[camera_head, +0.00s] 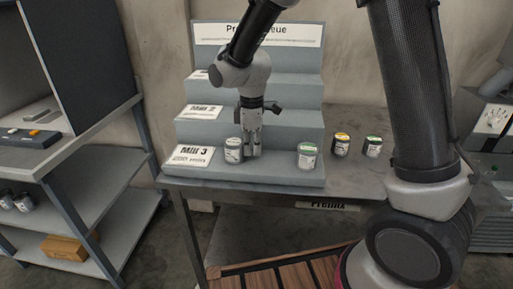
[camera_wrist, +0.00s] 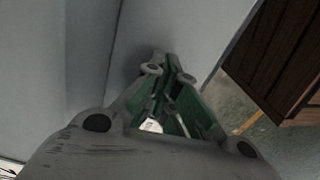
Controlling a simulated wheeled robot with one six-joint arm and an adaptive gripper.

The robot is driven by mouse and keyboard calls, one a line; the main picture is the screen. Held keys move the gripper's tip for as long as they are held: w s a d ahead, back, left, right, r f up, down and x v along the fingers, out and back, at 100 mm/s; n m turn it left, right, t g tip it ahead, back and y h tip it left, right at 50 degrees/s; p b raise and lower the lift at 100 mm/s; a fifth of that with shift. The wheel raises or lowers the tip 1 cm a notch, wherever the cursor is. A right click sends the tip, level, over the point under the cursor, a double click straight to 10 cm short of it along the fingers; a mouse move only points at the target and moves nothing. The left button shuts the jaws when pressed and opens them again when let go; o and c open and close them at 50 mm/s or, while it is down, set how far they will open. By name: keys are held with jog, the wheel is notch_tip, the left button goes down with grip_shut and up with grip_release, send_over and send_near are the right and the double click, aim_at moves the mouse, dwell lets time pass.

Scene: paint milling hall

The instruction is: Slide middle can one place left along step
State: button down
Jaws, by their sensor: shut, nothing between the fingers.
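A stepped grey rack (camera_head: 290,177) stands on the table, with a white can (camera_head: 233,156) with a pale lid on its lowest step, just right of the "Mill 3" card (camera_head: 193,156). A green-lidded can (camera_head: 307,161) stands farther right on the same step. My gripper (camera_head: 253,154) points down, shut and empty, close against the right side of the pale-lidded can; I cannot tell whether they touch. In the wrist view my gripper (camera_wrist: 172,68) shows its fingers together against grey surfaces, with no whole can visible.
A yellow-lidded can (camera_head: 341,146) and another green-lidded can (camera_head: 373,147) stand on the table right of the rack. My arm crosses the right side of the head view. A "Mill 2" card (camera_head: 204,111) lies on the step above. A shelf unit (camera_head: 85,165) stands at left.

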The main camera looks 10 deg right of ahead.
notch_tip(320, 180, up, 9)
jog(key=s+d+r+m+t, duration=0.2)
jog(key=s+d+r+m, duration=0.2)
jog(key=s+d+m, duration=0.3)
jog(key=s+d+r+m+t, duration=0.2)
jog(key=s+d+r+m, duration=0.3)
jog(key=s+d, duration=0.9)
jog(key=d+m, duration=0.3)
jog(key=shift+s+d, duration=0.3)
jog(key=shift+d, duration=0.05)
